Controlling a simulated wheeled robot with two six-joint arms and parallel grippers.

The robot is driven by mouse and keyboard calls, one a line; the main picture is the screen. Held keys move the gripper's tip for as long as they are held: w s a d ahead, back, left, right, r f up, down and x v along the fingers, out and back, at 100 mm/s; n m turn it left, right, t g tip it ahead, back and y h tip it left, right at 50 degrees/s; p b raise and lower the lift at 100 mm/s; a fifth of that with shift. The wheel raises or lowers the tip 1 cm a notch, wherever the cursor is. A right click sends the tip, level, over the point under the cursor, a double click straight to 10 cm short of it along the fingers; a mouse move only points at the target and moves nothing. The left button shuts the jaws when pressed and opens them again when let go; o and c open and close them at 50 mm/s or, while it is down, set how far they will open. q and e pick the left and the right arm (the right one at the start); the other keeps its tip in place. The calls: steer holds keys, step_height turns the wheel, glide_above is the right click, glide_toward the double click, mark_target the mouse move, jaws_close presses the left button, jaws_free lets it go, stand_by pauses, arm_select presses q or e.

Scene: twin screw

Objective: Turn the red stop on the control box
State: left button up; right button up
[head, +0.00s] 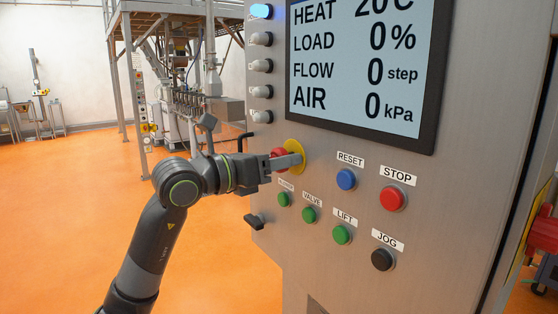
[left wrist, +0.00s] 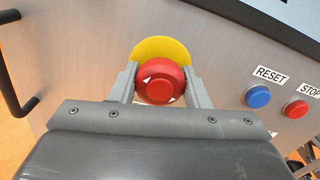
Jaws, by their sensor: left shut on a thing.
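The red stop, a mushroom knob (left wrist: 160,82) with white arrow marks, stands on a yellow disc (left wrist: 160,48) on the control box (head: 330,185). In the head view the red stop (head: 278,153) is partly hidden by my left gripper, with the yellow disc (head: 299,148) around it. My left gripper (head: 287,160) reaches in from the left, its fingers on either side of the knob. The left wrist view shows the left gripper (left wrist: 161,85) shut on the knob. My right gripper is in neither view.
A blue RESET button (head: 346,179), a red STOP button (head: 392,198), several green buttons and a black JOG button (head: 382,260) sit close to the right and below. A display (head: 362,70) is above. A black handle (left wrist: 12,75) sticks out at left.

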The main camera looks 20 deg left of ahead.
arm_select(q)
steer(key=shift+f+m+b, duration=0.2)
steer(key=shift+m+b, duration=1.5)
steer(key=shift+b, duration=0.55)
steer(key=shift+m+b, duration=1.1)
steer(key=shift+r+m+b, duration=0.15)
steer(key=shift+m+b, duration=0.65)
steer(key=shift+m, duration=0.3)
steer(key=o, duration=1)
